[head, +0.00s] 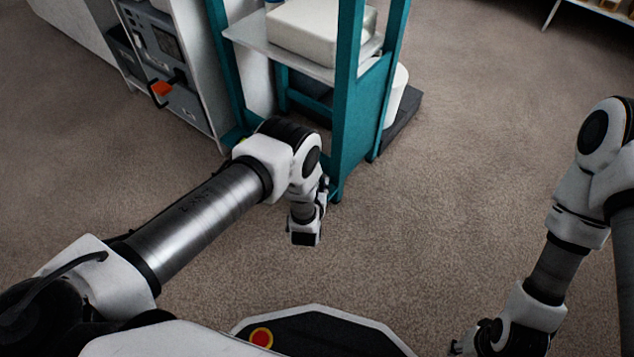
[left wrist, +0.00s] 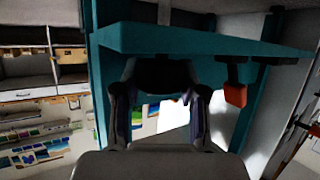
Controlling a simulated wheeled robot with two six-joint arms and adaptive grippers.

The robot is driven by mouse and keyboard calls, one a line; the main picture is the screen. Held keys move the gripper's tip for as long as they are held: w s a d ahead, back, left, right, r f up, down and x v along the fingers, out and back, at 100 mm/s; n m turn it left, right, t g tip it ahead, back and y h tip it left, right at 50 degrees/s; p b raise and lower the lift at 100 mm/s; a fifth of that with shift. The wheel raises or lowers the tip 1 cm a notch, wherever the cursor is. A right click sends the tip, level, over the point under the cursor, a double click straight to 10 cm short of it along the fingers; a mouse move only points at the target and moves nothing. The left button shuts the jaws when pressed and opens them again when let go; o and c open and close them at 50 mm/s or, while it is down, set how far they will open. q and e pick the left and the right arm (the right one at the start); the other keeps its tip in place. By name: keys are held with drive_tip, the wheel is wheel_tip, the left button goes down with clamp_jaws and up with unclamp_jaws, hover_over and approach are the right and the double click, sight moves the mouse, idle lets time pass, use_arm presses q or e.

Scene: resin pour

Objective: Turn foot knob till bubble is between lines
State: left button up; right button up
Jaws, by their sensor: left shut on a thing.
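A teal metal stand (head: 357,120) stands ahead of me. Its near lower corner is beside my left gripper (head: 321,196), which is low near the floor. In the left wrist view, the teal frame (left wrist: 200,42) spans the top. Between the two fingers of my left gripper (left wrist: 165,88) is a dark round foot knob (left wrist: 163,74) under that frame, and the fingers are shut on it. The knob is hidden in the head view. I see no bubble or level lines in either view. My right gripper (head: 466,342) is at the bottom edge, and its fingers are too unclear to judge.
A grey cabinet (head: 165,60) with an orange part (head: 160,88) stands left of the stand. A white block (head: 308,30) rests on the stand's shelf. A dark base (head: 402,118) with a white container lies behind it. The carpet on the right is clear.

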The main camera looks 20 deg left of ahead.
use_arm(q)
drive_tip(key=shift+n+y, duration=0.3)
drive_tip(key=o, duration=1.2)
drive_tip(key=shift+c, duration=0.2)
drive_tip(key=v, duration=1.2)
drive_tip(key=shift+w, duration=0.1)
